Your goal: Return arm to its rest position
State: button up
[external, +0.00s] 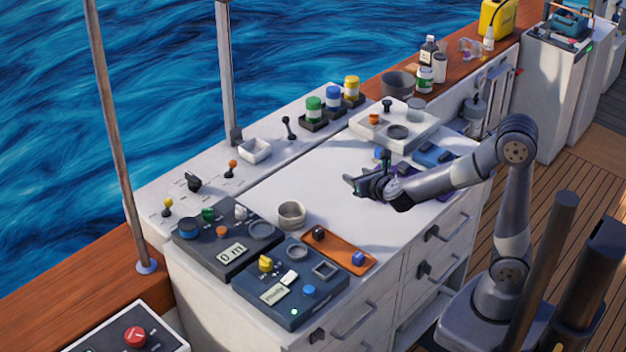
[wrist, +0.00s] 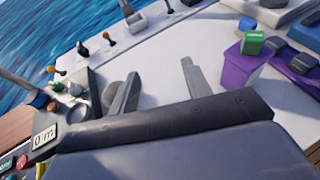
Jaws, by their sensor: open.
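My gripper (external: 358,181) is open and empty in the external view, held above the white counter top (external: 330,150) near its right part. My grey arm (external: 450,180) reaches left from my base at the lower right. In the wrist view my gripper (wrist: 158,88) shows two separate fingers with bare white counter between them. Nothing is held.
Left and front are dark panels (external: 230,254) with knobs, a grey cup (external: 291,214) and an orange tray (external: 340,253). A purple box (wrist: 237,68) with a green cube (wrist: 252,43) stands right in the wrist view. A white tray (external: 422,133) lies behind. The counter middle is clear.

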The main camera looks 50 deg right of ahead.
jog(key=s+a+f+n+y+b, duration=0.2)
jog(key=s+a+f+n+y, duration=0.25)
jog(key=a, duration=0.55)
jog(key=shift+m+t, duration=0.25)
jog(key=shift+t, duration=0.05)
jog(key=f+b, duration=0.1)
jog(key=f, duration=0.2)
jog(key=f+b, duration=0.1)
jog(key=f, duration=0.3)
jog(key=f+b, duration=0.1)
jog(key=f, duration=0.2)
jog(key=shift+s+a+f, duration=0.1)
jog(key=shift+a+f, duration=0.2)
jog(key=shift+f, duration=0.1)
